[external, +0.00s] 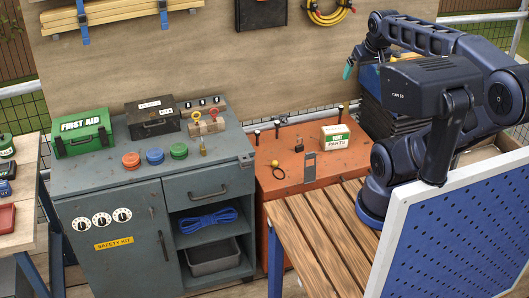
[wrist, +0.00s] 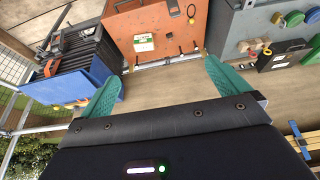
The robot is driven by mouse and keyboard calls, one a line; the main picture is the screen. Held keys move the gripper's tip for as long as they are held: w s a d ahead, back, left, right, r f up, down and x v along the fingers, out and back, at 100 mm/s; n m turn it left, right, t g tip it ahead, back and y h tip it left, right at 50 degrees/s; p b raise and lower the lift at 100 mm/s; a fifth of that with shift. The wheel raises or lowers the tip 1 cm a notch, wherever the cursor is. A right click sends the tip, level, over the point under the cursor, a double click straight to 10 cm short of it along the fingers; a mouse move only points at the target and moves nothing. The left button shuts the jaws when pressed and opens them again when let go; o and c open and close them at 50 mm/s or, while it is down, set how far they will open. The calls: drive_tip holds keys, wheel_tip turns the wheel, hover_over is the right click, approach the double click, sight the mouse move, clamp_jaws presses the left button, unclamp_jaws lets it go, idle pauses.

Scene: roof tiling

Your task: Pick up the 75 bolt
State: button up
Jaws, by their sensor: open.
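Several small dark upright pieces that look like bolts stand along the back of the orange cabinet's top; one bolt (external: 257,137) is at the left, another bolt (external: 277,129) is right of it, and one more (external: 340,113) is behind the parts box. No size marking is readable, so I cannot tell which is the 75 bolt. The wrist view shows small bolts (wrist: 180,50) near the cabinet's edge, ahead of the fingers. My gripper (external: 348,70) has teal fingers and is high at the back right, away from the bolts. In the wrist view my gripper (wrist: 168,92) is open and empty.
The orange cabinet (external: 290,185) also bears a parts box (external: 334,139), a padlock (external: 276,171) and a grey plate (external: 309,168). A grey cabinet (external: 110,195) stands left. A blue crate (wrist: 60,88) with dark stacked items is beside the orange cabinet. A board wall (external: 200,50) rises behind.

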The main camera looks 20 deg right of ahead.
drive_tip(key=shift+c, duration=0.2)
drive_tip(key=c, duration=1.1)
drive_tip(key=m+h, duration=0.2)
drive_tip(key=m, duration=0.4)
hover_over(277, 125)
drive_tip(key=s+a, duration=0.1)
drive_tip(key=s, duration=0.1)
wheel_tip(277, 125, down, 45)
drive_tip(key=shift+g, duration=0.4)
drive_tip(key=shift+w+x, duration=0.15)
drive_tip(key=shift+x, duration=2.45)
drive_tip(key=shift+w+x, duration=0.1)
drive_tip(key=shift+x, duration=2.5)
